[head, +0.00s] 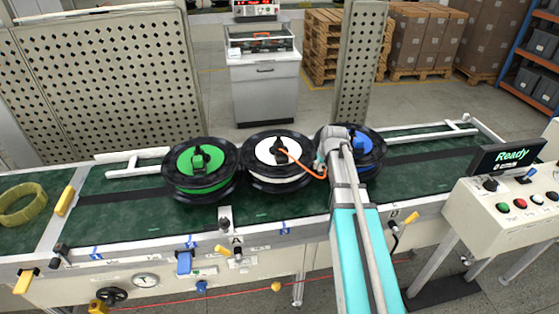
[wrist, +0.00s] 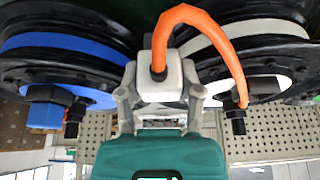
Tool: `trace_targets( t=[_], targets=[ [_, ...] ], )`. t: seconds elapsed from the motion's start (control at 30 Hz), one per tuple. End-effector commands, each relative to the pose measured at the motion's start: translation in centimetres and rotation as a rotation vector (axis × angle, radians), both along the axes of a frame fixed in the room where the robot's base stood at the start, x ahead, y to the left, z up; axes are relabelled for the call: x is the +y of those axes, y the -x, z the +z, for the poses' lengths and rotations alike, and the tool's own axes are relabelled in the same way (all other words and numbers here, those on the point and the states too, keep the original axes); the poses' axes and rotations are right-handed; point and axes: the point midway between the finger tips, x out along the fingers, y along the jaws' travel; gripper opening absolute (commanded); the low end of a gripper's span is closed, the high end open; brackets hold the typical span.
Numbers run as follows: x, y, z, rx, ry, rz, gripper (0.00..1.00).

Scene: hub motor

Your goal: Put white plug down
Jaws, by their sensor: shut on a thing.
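My gripper (wrist: 160,96) is shut on the white plug (wrist: 157,84), a pale block with a thick orange cable (wrist: 183,14) coming out of it. In the wrist view the cable arches over to the black connector of the white-centred wheel (wrist: 275,60). In the head view my gripper (head: 321,164) is between the white-centred wheel (head: 270,176) and the blue-centred wheel (head: 368,158). The orange cable (head: 308,172) runs from the white-centred wheel to my gripper. The plug is hard to make out there. Whether it touches anything below cannot be told.
A green-centred wheel (head: 185,181) lies left of the white-centred one on the green conveyor (head: 110,222). A yellow ring (head: 22,203) lies at the far left. A control box (head: 515,205) with a "Ready" screen (head: 507,155) is at the right. The left belt has free room.

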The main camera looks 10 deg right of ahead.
Motion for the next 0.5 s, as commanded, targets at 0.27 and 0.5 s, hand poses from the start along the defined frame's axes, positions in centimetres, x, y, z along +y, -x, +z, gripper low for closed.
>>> trace_targets(
  t=[0.27, 0.5],
  targets=[
    [1.0, 0.3, 1.3, 0.0, 0.0, 0.002, 0.0],
    [3.5, 1.3, 4.4, 0.001, 0.0, 0.003, 0.0]
  ],
)
